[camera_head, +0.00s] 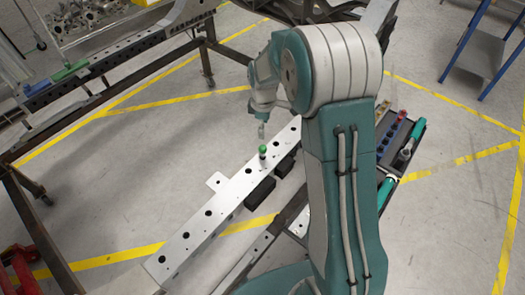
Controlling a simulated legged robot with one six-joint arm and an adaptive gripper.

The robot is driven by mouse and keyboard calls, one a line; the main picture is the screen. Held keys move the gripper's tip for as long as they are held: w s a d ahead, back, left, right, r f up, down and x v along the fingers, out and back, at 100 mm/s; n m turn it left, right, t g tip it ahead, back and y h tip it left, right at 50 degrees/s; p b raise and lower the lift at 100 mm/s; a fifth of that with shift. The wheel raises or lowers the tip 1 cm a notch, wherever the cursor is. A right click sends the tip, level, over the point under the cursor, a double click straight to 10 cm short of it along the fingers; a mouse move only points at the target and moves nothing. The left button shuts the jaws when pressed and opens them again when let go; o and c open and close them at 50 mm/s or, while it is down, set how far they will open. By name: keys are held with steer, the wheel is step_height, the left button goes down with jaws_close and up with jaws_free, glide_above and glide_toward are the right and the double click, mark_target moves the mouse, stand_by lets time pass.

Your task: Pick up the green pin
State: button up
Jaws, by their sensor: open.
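The green pin (263,150) stands upright on a long light-grey metal beam (197,232) with a row of dark holes. My arm's large teal and white links fill the middle and right of the view and hide part of the beam's far end.
A dark tray (391,150) with red, blue and green items lies right of my arm. Black blocks (260,192) sit along the beam's side. Metal frames stand at the upper left, and a blue-legged cart (484,52) stands at the upper right. Grey floor with yellow lines is open between.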

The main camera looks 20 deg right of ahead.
mark_target(263, 146)
steer(key=n, duration=0.4)
steer(key=shift+r, duration=0.2)
steer(key=n, duration=0.4)
steer(key=shift+r, duration=0.15)
step_height(263, 146, down, 10)
steer(key=n, duration=0.7)
steer(key=shift+s+a+f, duration=0.1)
steer(key=shift+f, duration=0.1)
jaws_close()
